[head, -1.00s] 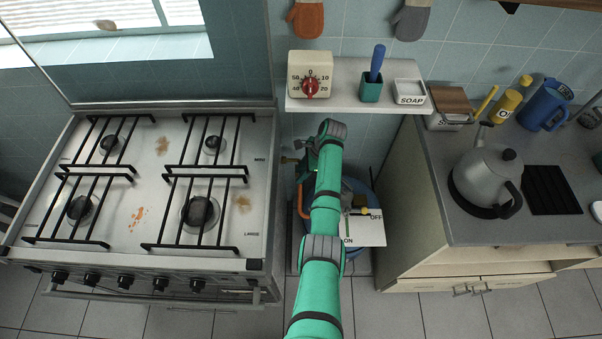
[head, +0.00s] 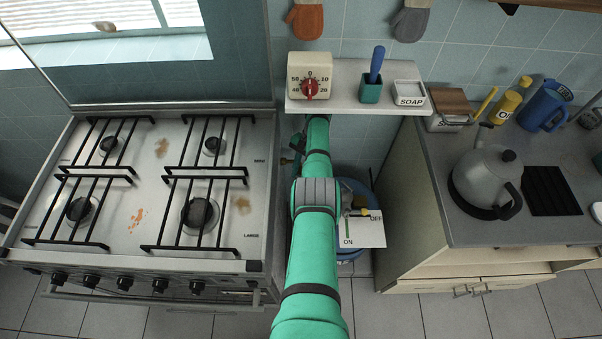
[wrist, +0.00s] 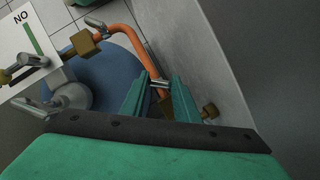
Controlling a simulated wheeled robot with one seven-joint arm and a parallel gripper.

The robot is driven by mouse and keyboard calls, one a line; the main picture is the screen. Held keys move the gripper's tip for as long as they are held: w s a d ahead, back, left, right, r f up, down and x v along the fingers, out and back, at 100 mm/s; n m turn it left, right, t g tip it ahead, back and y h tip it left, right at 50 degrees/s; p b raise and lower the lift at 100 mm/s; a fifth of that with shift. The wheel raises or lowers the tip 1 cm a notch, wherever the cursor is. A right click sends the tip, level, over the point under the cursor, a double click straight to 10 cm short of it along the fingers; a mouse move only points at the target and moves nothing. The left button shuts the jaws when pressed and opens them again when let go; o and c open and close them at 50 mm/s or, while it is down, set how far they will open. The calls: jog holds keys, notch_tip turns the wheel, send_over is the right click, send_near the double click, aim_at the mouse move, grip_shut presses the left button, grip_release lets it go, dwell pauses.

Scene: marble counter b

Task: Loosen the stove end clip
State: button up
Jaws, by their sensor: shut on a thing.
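In the wrist view, my gripper (wrist: 159,88) is shut on a small silver clip (wrist: 159,83) at the stove end of the orange hose (wrist: 127,38). The clip's silver part shows between the two green fingertips; the rest of it is hidden by them. A brass fitting (wrist: 210,111) sticks out beside the right finger. At the hose's other end are another silver clip (wrist: 95,23) and a brass nut (wrist: 84,43), above the blue gas cylinder (wrist: 106,72). In the head view, my arm hides the gripper, the hose and the clip.
The stove (head: 150,195) stands left of the gap and a cabinet (head: 418,200) right of it. The shelf (head: 340,100) with timer, pot and soap overhangs the back of the gap. An ON/OFF card (head: 362,233) sits by the cylinder valve.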

jog(key=shift+w+n+h, duration=0.1)
jog(key=shift+n+h, duration=0.3)
jog(key=shift+n, duration=0.5)
jog(key=o, duration=1)
jog(key=shift+s, duration=0.2)
jog(key=shift+o, duration=0.2)
jog(key=shift+w, duration=0.15)
